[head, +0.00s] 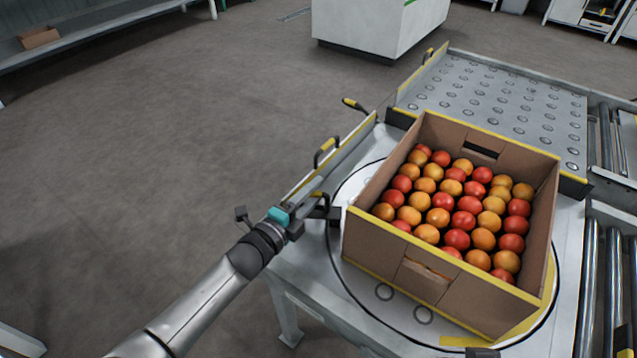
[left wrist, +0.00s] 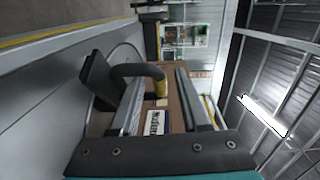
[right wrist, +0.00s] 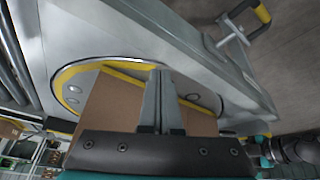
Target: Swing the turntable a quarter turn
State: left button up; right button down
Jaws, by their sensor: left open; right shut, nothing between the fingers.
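The turntable (head: 347,278) is a pale round disc with a dark edge and a yellow band, set in a grey metal table. An open cardboard box (head: 400,255) with yellow edges, full of red and orange tomatoes, stands on it. My left gripper (head: 325,206) is at the turntable's left edge, beside the box. In the left wrist view its fingers (left wrist: 158,78) are apart, with a black and yellow handle (left wrist: 162,88) showing between them; contact cannot be told. My right gripper (right wrist: 158,85) is shut and empty, in front of the box (right wrist: 110,105) and the turntable rim (right wrist: 68,78).
A bar with a black and yellow handle (head: 324,150) runs along the table's left edge. A studded grey transfer table (head: 480,95) stands behind the box. Roller conveyors (head: 590,275) lie to the right. The floor (head: 180,130) at left is open.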

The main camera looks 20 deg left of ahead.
pick_arm(q)
jog(key=shift+w, duration=0.2)
grip_shut()
dwell(0.3)
dwell(1.1)
